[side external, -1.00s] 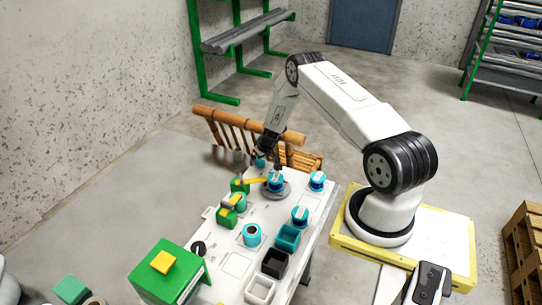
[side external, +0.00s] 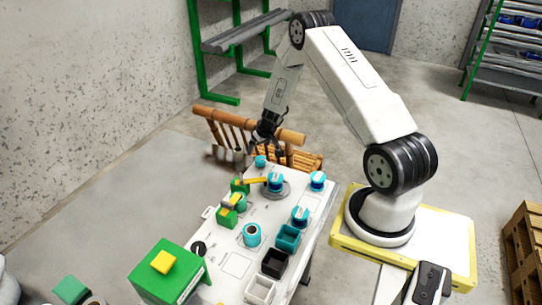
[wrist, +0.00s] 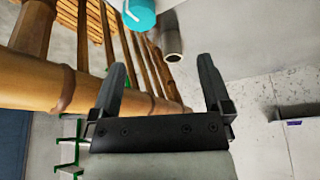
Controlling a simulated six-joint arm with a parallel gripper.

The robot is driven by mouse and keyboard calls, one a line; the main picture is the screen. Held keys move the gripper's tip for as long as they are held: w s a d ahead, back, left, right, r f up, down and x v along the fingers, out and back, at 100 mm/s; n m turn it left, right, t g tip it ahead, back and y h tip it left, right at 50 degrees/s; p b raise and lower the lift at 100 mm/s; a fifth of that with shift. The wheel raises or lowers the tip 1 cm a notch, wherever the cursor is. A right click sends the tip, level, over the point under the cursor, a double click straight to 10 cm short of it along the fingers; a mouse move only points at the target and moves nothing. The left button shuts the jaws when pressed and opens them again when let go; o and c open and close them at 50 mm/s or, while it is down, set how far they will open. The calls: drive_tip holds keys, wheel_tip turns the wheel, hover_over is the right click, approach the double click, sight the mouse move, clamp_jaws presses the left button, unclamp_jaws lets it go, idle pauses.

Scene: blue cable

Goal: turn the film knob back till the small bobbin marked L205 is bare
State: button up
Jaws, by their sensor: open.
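My gripper (side external: 266,146) is open and empty above the far end of the white table (side external: 232,264). In the wrist view its two dark fingers (wrist: 166,78) stand wide apart with nothing between them. A small teal piece (side external: 260,162) sits just below the gripper; a teal piece with a pale rim also shows at the top of the wrist view (wrist: 140,14), beyond the fingertips. A blue spool (side external: 275,182) sits on a grey round base by a yellow arm. A black knob (side external: 198,248) is at the table's left side. No L205 marking is readable, so I cannot tell which bobbin bears it.
More blue spools (side external: 317,181) stand along the table's right side. Teal, black and white bins (side external: 273,262) line the near right, and a green box (side external: 165,275) the near left. A bamboo rail (side external: 225,117) runs behind the table, close to my gripper.

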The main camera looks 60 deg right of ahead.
drive_tip(key=a+r+n, duration=0.1)
drive_tip(key=a+r, duration=0.5)
drive_tip(key=a, duration=0.3)
drive_tip(key=s+a+r+n+y, duration=0.1)
drive_tip(key=a+r, duration=0.5)
drive_tip(key=a, duration=0.3)
drive_tip(key=shift+r+n+y, duration=0.2)
drive_tip(key=shift+n+y, duration=0.1)
drive_tip(key=s+a+r+n, duration=0.1)
drive_tip(key=s+a+r, duration=0.2)
drive_tip(key=s+a, duration=0.4)
drive_tip(key=s+a+r+n+g, duration=0.1)
drive_tip(key=s+a+r, duration=0.3)
drive_tip(key=s+a, duration=0.2)
drive_tip(key=shift+s+a, duration=0.35)
drive_tip(key=shift+s, duration=0.1)
idle(0.5)
